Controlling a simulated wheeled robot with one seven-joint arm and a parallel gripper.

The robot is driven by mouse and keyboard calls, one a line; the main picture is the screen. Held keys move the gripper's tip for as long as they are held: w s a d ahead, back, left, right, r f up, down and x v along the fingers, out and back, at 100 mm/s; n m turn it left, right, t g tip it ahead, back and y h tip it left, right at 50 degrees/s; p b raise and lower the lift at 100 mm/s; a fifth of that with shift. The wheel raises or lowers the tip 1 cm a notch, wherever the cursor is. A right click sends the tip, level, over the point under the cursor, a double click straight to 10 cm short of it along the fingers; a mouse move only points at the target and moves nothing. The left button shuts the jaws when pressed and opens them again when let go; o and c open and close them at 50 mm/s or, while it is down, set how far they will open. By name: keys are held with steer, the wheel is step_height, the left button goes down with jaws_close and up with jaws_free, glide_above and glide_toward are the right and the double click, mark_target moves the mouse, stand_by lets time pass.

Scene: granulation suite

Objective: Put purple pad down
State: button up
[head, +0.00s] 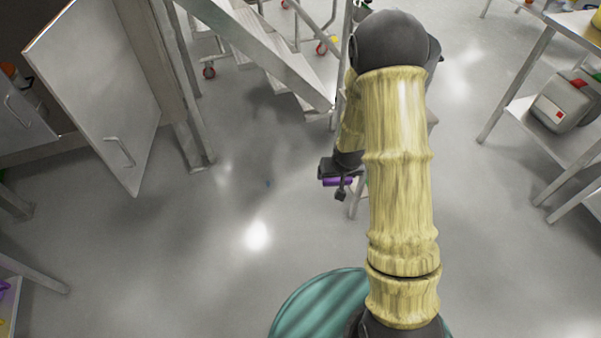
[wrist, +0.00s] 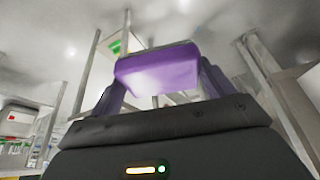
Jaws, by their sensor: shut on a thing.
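The purple pad (wrist: 158,70) is held between the two fingers of my gripper (wrist: 160,88) in the wrist view. In the head view, the pad (head: 336,182) shows as a small purple strip at my gripper (head: 342,186), left of my yellow-sleeved arm. The gripper is shut on the pad and holds it above the floor.
Metal steps (head: 262,45) stand at the top centre. An open cabinet door (head: 95,85) is at the upper left. A shelved table (head: 555,120) with a grey and red device (head: 563,105) stands at the right. The floor (head: 200,240) at left centre is mostly clear.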

steer(key=p, duration=0.3)
steer(key=shift+s, duration=0.1)
steer(key=p, duration=0.2)
steer(key=f+p, duration=0.1)
steer(key=p, duration=0.1)
steer(key=shift+s+a+f, duration=0.1)
steer(key=shift+s+f, duration=0.1)
steer(key=shift+s, duration=0.15)
steer(key=s+f+p, duration=0.4)
steer(key=s+p, duration=0.1)
steer(key=p, duration=0.3)
steer(key=shift+p, duration=0.4)
